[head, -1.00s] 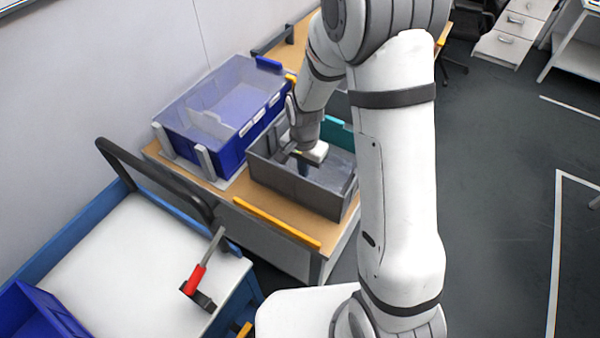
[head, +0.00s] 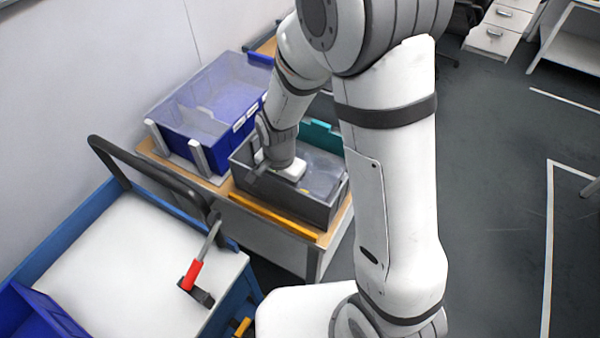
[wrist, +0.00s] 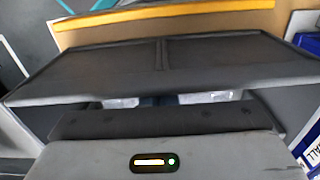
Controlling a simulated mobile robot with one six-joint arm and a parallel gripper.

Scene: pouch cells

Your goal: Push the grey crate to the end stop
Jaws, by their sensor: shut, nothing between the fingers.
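The grey crate (head: 298,201) sits on the wooden-topped table in the head view. A yellow bar (head: 272,215), apparently the end stop, runs along the table's near edge. A narrow strip of wood shows between crate and bar, so they look apart. The wrist view shows the dark crate wall (wrist: 100,62), with bare wood between it and the yellow bar (wrist: 170,18). My gripper (head: 257,170) is shut and empty, low at the crate's left part near the near wall. Its fingertips are mostly hidden, so I cannot tell whether they touch the wall.
A blue bin (head: 208,113) with clear sides stands left of the crate. A teal piece (head: 322,137) shows at the crate's far side. A white-topped blue cart (head: 130,265) with a red-handled lever (head: 193,274) stands in front at left.

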